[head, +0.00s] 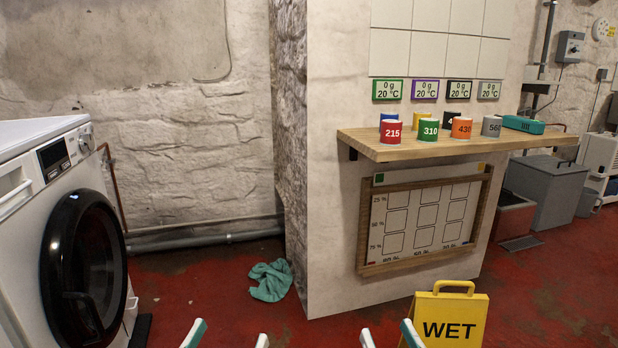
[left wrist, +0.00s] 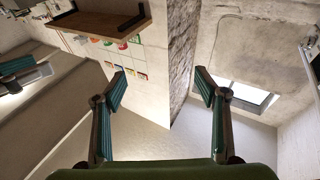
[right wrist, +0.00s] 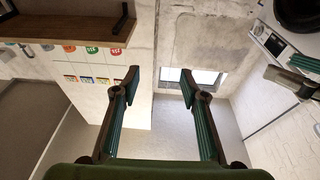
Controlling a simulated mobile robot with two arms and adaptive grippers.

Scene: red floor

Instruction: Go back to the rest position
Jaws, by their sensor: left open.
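My left gripper (head: 228,337) shows only its fingertips at the bottom edge of the head view. In the left wrist view (left wrist: 161,88) its two fingers stand wide apart with nothing between them. My right gripper (head: 389,336) also shows only fingertips at the bottom of the head view, to the right of the left one. In the right wrist view (right wrist: 159,87) its fingers are apart and empty, with a narrower gap than the left. Both grippers are in free air, apart from each other and from the surroundings. Most of both arms is out of the head view.
A washing machine (head: 52,180) stands at the left. A wooden shelf (head: 375,150) with several coloured cups sticks out from the wall at the right. A yellow WET sign (head: 449,318) stands near my right gripper. A teal cloth (head: 270,281) lies on the red floor.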

